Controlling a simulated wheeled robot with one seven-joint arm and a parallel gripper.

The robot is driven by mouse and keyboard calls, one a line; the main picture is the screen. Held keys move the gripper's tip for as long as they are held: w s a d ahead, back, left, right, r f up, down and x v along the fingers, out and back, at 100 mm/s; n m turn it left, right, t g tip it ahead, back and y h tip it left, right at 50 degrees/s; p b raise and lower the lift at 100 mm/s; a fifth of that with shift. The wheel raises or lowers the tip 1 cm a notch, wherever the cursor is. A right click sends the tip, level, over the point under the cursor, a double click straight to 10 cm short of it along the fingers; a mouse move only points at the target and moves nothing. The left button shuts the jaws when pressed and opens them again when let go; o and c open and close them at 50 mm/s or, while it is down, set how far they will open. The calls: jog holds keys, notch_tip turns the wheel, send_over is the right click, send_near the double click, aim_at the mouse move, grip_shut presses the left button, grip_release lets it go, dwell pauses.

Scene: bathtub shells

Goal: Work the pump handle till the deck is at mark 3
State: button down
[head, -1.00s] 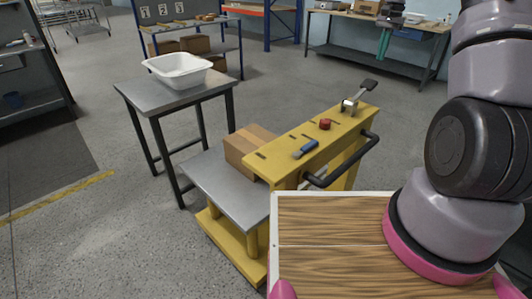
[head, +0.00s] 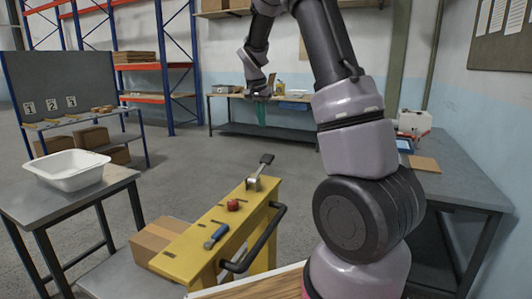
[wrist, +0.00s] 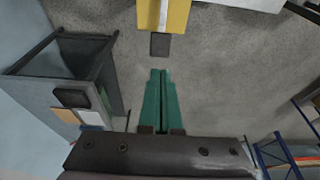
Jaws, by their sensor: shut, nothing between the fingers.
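The yellow pump lift (head: 205,247) stands in the lower middle of the head view. Its pump handle, a short lever with a dark flat pad (head: 266,159), rises at the far end of the yellow top. In the wrist view the dark pad (wrist: 160,45) lies just beyond my fingertips. The grey deck (head: 112,280) is low at the left of the lift, partly cut off by the frame, with a cardboard box (head: 152,243) on it. My gripper (head: 262,122), with green fingers, is shut and empty beyond the pad, apart from it in the picture. I see no height marks on the lift.
A red knob (head: 233,205), a blue-handled lever (head: 216,236) and a black bar (head: 255,240) are on the lift. A white tub (head: 67,168) sits on a side table at left. Number signs 1, 2, 3 are on a rack behind. A grey bench (head: 450,180) stands right.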

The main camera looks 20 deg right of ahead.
aim_at(267, 157)
jog(key=x, duration=1.4)
